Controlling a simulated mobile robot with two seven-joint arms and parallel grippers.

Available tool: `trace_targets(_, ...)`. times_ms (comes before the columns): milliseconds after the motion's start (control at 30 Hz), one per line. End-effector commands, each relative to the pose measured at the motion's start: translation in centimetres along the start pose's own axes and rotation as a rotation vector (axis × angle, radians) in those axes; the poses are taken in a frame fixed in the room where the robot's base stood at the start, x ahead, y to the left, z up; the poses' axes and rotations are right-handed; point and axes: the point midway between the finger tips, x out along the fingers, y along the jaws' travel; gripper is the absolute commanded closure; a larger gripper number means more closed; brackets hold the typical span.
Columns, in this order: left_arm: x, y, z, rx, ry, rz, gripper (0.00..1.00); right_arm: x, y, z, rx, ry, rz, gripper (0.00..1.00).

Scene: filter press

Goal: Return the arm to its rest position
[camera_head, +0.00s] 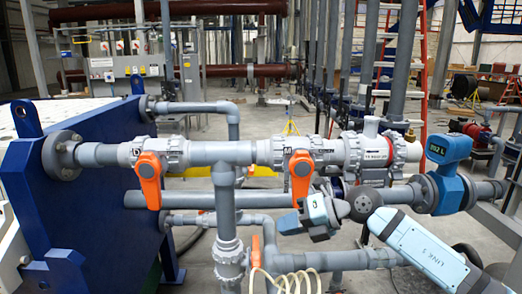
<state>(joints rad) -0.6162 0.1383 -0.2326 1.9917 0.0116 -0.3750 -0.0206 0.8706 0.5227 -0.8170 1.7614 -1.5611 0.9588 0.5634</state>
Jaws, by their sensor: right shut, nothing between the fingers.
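My right arm (425,250) comes in from the lower right, its pale blue link in front of the grey pipes. My right gripper (304,225) is at the arm's end, right of the picture's middle. It is shut and holds nothing. It shows in front of the horizontal pipe, just below the right orange valve handle (302,172); I cannot tell whether it touches either. My left gripper is not in view.
A blue press plate (85,205) stands at the left. Grey pipes (225,152) run across, with a left orange handle (149,178). A blue flow meter (449,165) is close to my right arm. A coiled cream hose (290,282) hangs below. Open floor lies behind.

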Motion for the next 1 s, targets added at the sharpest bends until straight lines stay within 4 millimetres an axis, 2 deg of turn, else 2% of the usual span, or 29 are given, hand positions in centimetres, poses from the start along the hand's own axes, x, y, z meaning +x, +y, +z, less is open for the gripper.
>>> trace_targets(33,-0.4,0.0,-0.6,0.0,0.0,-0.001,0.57,0.9,0.4,-1.4,0.061,-0.001,0.095,1.0)
trace_targets(133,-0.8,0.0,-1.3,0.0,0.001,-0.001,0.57,2.0,1.2,-3.6,0.201,-0.04,0.298,1.0)
trace_targets(267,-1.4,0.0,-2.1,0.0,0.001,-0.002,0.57,2.1,1.3,-5.6,0.418,-0.135,0.53,1.0)
trace_targets(367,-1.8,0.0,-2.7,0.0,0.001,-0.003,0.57,1.6,0.2,-6.8,0.609,-0.238,0.672,1.0)
trace_targets(467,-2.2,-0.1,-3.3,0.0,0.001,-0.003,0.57,0.8,-1.9,-8.2,0.817,-0.359,0.779,1.0)
trace_targets(567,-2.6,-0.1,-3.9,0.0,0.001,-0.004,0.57,-0.1,-4.9,-10.2,1.036,-0.495,0.848,1.0)
trace_targets(667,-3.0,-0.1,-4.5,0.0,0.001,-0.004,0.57,-1.0,-8.6,-13.0,1.269,-0.637,0.876,1.0)
trace_targets(767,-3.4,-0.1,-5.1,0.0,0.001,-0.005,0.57,-1.9,-12.5,-17.0,1.508,-0.781,0.862,1.0)
trace_targets(867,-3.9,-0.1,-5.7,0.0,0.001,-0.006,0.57,-2.6,-16.2,-22.1,1.75,-0.915,0.811,1.0)
trace_targets(900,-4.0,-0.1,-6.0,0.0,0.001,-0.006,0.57,-2.9,-17.5,-24.4,1.843,-0.963,0.781,1.0)
trace_targets(1000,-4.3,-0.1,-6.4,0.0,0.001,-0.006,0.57,-3.5,-19.8,-30.0,2.047,-1.06,0.698,1.0)
